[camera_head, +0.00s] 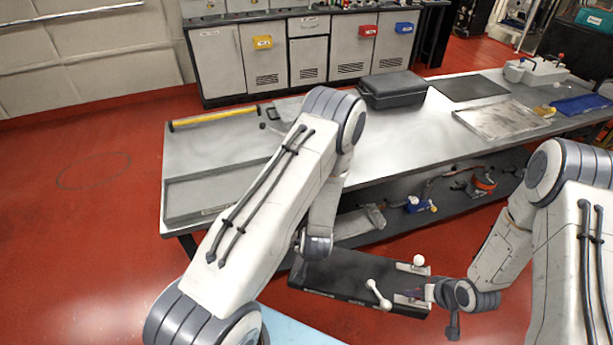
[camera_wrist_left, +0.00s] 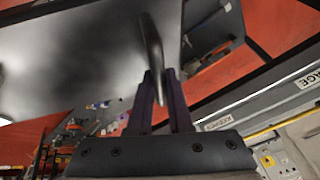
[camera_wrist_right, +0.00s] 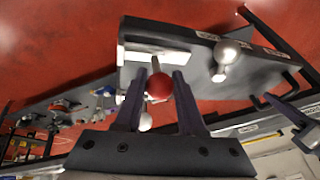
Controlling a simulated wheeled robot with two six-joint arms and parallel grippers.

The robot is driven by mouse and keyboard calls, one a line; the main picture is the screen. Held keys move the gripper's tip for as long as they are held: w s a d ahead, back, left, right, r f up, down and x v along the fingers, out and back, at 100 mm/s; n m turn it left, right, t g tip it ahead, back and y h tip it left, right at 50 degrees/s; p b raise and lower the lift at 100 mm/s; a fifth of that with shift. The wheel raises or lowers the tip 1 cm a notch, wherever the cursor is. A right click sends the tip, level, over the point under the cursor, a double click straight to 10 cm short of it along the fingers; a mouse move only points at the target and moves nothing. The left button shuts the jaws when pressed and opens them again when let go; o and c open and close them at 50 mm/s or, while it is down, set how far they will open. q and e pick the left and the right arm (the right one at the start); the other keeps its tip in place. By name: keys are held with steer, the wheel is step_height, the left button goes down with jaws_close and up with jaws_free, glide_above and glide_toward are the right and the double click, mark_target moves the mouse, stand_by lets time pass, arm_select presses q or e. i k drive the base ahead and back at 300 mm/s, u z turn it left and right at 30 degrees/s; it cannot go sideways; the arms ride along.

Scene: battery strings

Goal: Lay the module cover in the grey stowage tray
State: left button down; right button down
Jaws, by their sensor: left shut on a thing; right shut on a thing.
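A long dark panel, apparently the module cover (camera_head: 335,275), is in front of the bench in the head view. It carries pale ball-ended levers and also shows in the right wrist view (camera_wrist_right: 195,90). My left gripper (camera_wrist_left: 160,88) is shut on a dark handle (camera_wrist_left: 150,45) on the panel's face; my left arm hides it in the head view. My right gripper (camera_wrist_right: 160,90) is shut around a red ball knob (camera_wrist_right: 158,87) at the panel's right end; it also shows in the head view (camera_head: 415,293). The shallow grey stowage tray (camera_head: 200,212) lies on the bench's left part, partly hidden by my left arm.
A black case (camera_head: 393,88) stands on the bench (camera_head: 375,145). A yellow bar (camera_head: 215,119) lies along the back left edge. A pale flat tray (camera_head: 503,122) and a blue tray (camera_head: 580,105) lie farther right. The lower shelf (camera_head: 450,200) holds tools.

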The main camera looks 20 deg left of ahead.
mark_target(231, 186)
steer(key=u, duration=1)
